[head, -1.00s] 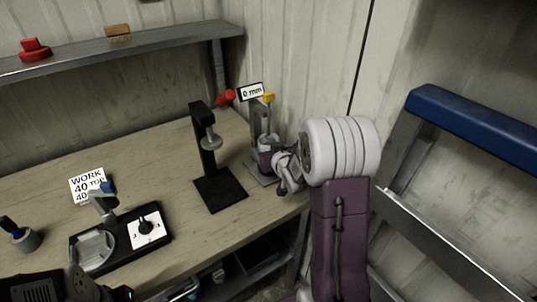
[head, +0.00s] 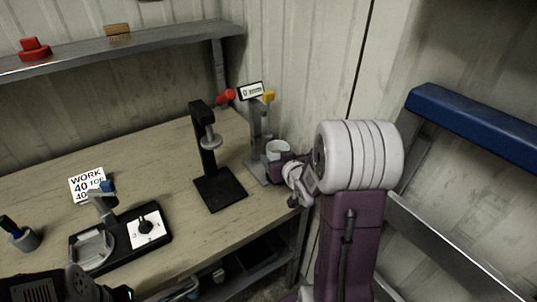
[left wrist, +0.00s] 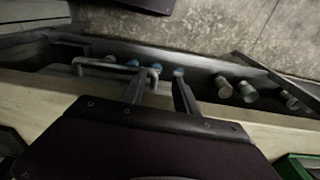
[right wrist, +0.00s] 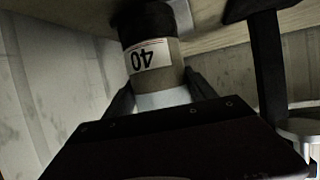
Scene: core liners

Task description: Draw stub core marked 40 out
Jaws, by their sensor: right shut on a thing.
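The stub core, with an upside-down white label reading 40 (right wrist: 150,57), stands between my right gripper's fingers (right wrist: 160,92) in the right wrist view. Its upper end is dark and its lower part pale. In the head view its pale rim (head: 278,147) shows above my right gripper (head: 288,165), beside the gauge stand with the yellow top (head: 268,97). I cannot tell whether core and stand touch. My left gripper (left wrist: 164,75) has its fingers apart and empty above the bench edge in the left wrist view.
A black stand with a grey disc (head: 212,142) is left of the gauge stand. A shelf (head: 120,48) runs along the wall. The bench between is clear.

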